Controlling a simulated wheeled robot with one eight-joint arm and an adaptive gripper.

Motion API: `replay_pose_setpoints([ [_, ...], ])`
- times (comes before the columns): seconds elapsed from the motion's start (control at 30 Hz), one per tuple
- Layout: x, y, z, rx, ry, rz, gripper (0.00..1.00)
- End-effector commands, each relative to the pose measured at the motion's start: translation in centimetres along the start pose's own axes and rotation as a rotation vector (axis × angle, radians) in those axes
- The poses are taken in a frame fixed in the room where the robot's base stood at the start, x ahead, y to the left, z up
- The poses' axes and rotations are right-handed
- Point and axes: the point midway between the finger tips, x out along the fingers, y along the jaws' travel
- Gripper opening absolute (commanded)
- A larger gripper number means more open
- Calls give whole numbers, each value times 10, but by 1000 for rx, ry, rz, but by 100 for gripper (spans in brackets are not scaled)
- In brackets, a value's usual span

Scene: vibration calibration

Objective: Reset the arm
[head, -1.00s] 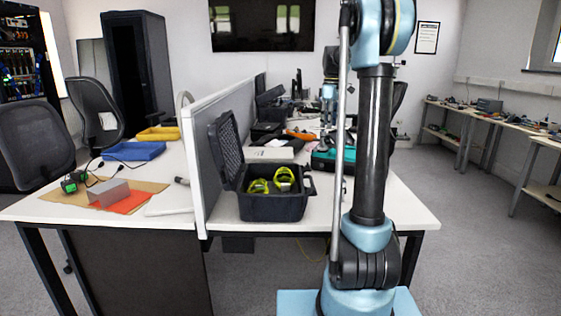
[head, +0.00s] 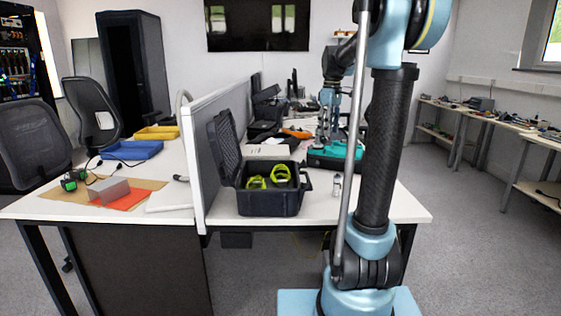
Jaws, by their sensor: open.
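My arm (head: 388,150) rises from its base at the right of the head view, its upper links running out of the top edge. The forearm comes back into view beyond it and points down over the desk. My gripper (head: 328,138) hangs from it, small and partly blended with the things behind. It is open, and I see nothing held in it. It is above or beside a teal case (head: 325,163) on the desk; the exact gap cannot be told.
An open black case (head: 270,203) with yellow-green items (head: 281,174) stands at the desk's front. A small bottle (head: 337,184) stands right of it. A grey divider (head: 198,140) splits the desks. A blue tray (head: 131,150) and grey block (head: 108,190) lie left. The right floor is clear.

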Motion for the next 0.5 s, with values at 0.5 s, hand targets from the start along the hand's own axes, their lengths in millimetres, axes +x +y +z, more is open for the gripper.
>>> replay_pose_setpoints([
  [0.5,49,-118,100,337,43,48,45],
])
